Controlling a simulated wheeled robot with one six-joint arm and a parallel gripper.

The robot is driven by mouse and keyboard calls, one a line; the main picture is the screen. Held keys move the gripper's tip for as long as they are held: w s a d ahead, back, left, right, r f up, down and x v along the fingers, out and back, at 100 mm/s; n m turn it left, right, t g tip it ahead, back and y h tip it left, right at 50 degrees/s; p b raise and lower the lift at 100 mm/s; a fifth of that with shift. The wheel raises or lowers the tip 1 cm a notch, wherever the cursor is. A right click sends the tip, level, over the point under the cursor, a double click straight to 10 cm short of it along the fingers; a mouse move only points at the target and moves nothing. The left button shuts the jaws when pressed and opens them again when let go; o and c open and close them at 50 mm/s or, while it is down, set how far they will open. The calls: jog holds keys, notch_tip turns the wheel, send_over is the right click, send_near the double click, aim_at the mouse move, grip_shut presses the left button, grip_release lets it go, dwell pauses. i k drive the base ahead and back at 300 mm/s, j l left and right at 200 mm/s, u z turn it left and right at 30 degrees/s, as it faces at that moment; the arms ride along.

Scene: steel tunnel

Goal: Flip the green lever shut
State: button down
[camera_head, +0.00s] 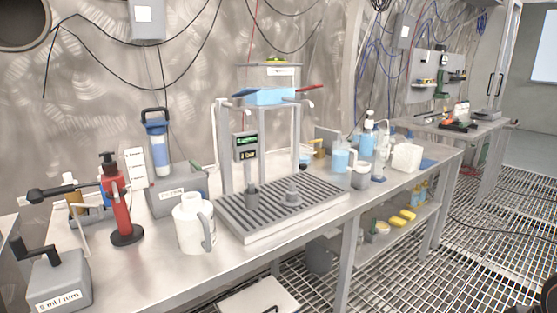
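A dispensing rig with grey posts (226,150) stands on the steel bench, over a slotted drip tray (325,208). A small green and yellow piece (276,60) shows at the top of the rig; it is too small to tell whether it is the green lever or how it is set. A red lever (311,87) sticks out to the right of the rig's blue tank (264,97). A green upright device (441,82) shows at the far bench. My gripper cannot be made out; a dark shape at the bottom right corner is unclear.
A white jug (194,222), a red pump bottle (118,200), a blue filter (158,147) and a grey dosing box (60,284) crowd the left bench. Bottles and a white container (407,157) stand right of the rig. The grated floor (440,275) in front is largely clear.

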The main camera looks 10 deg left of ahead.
aim_at(194, 165)
jog(key=u, duration=1.25)
